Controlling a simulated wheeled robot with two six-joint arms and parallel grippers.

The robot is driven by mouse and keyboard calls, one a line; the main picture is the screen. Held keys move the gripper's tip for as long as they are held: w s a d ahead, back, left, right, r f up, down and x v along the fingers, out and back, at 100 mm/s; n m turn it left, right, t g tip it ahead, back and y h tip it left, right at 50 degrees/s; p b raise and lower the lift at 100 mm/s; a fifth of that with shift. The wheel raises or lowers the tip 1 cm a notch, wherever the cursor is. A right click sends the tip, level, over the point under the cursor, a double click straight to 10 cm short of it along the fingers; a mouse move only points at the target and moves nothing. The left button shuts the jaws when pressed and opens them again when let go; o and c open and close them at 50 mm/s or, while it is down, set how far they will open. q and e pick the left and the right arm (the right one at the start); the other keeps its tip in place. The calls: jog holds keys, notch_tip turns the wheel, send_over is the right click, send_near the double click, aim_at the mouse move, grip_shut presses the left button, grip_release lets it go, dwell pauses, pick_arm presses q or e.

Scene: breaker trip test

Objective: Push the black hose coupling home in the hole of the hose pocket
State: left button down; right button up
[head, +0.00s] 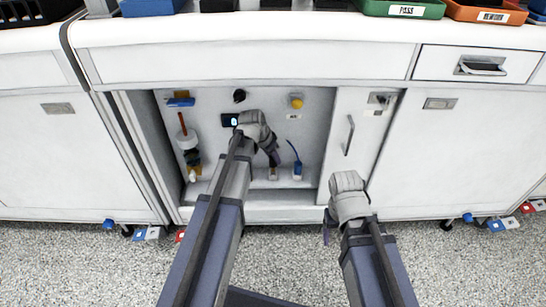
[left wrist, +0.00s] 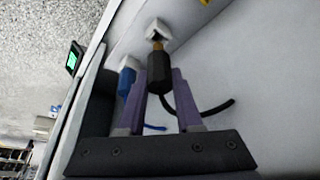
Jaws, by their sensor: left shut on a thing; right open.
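The black hose coupling (left wrist: 160,72) has a brass tip and a black hose trailing to the right in the left wrist view. My left gripper (left wrist: 162,82) is shut on it, with the purple fingers on either side. The tip points at the dark hole of the white hose pocket (left wrist: 157,27) and is at or just inside its mouth; I cannot tell how deep. In the head view my left gripper (head: 275,158) is inside the open cabinet, above the pocket (head: 272,174), and hides most of the coupling. My right gripper (head: 328,234) is open and empty, in front of the cabinet.
A blue coupling (head: 297,169) with a blue hose stands in a pocket to the right. A counter (head: 250,35) overhangs the opening.

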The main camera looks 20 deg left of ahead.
aim_at(273, 164)
pick_arm(q)
jog(key=shift+f+b, duration=1.9)
jog(key=shift+f, duration=0.05)
jog(key=c, duration=0.5)
grip_release()
jog(key=shift+r, duration=0.1)
jog(key=p+v, duration=0.7)
jog(key=shift+s+r, duration=0.15)
jog(key=shift+r, duration=0.2)
